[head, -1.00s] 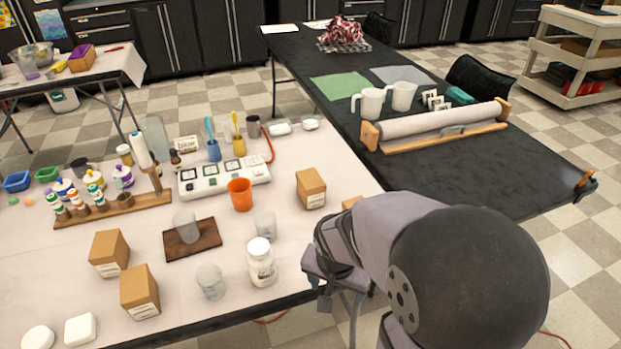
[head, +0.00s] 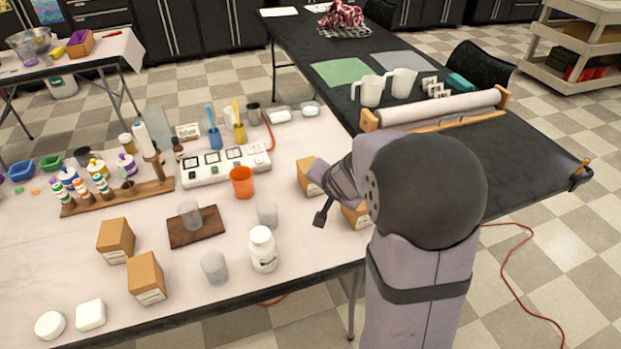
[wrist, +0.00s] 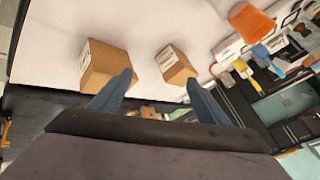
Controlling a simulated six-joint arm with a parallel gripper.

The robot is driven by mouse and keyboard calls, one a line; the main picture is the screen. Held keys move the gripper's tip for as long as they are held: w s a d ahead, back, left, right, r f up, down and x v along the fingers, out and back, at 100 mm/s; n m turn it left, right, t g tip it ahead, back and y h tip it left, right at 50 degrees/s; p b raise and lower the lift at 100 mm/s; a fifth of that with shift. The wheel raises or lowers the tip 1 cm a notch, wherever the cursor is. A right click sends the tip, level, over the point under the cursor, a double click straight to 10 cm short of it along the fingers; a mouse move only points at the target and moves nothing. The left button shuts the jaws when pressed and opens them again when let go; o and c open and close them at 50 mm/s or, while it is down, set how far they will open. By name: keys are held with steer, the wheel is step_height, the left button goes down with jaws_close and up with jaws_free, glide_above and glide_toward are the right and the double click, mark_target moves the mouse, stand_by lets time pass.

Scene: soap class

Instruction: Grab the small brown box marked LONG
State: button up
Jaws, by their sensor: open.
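Several small brown boxes with white labels stand on the white table. Two are at the left in the head view, a rear one (head: 115,238) and a front one (head: 147,279). Two are by my arm, a far one (head: 306,178) and a near one (head: 357,216), both partly hidden by the arm. The wrist view shows two boxes, a larger one (wrist: 104,64) at left and a smaller one (wrist: 174,65) at right. Label words are too small to read, so I cannot tell which says LONG. My gripper (wrist: 160,78) is open and empty; its left finger overlaps the larger box's edge in view.
An orange cup (head: 242,183), a white bottle (head: 263,250), clear cups and a brown board (head: 181,236) stand left of my arm. A white switch panel (head: 226,166) lies behind. A black table (head: 430,165) with a paper roll (head: 440,109) adjoins at right.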

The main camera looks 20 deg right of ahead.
mark_target(306, 165)
steer(key=w+f+n+t+b, duration=0.1)
steer(key=w+n+b, duration=0.1)
steer(key=w+n, duration=0.1)
steer(key=w+f+n+t+y+b, duration=0.1)
steer(key=w+f+n+t, duration=0.1)
steer(key=w+n, duration=0.2)
steer(key=w+d+f+n+t+y+b, duration=0.1)
steer(key=w+f+n+b, duration=0.1)
steer(key=w+n, duration=0.1)
steer(key=shift+w+d+t+b, duration=0.1)
steer(key=shift+w+t+b, duration=0.25)
steer(key=shift+w, duration=0.25)
steer(key=shift+w+f+n+t, duration=0.25)
steer(key=shift+f+n+t, duration=0.1)
steer(key=shift+n, duration=0.35)
steer(key=shift+a+p+x, duration=0.2)
steer(key=shift+p+x, duration=0.1)
steer(key=shift+x, duration=3.3)
steer(key=shift+r, duration=0.15)
steer(key=c, duration=1.2)
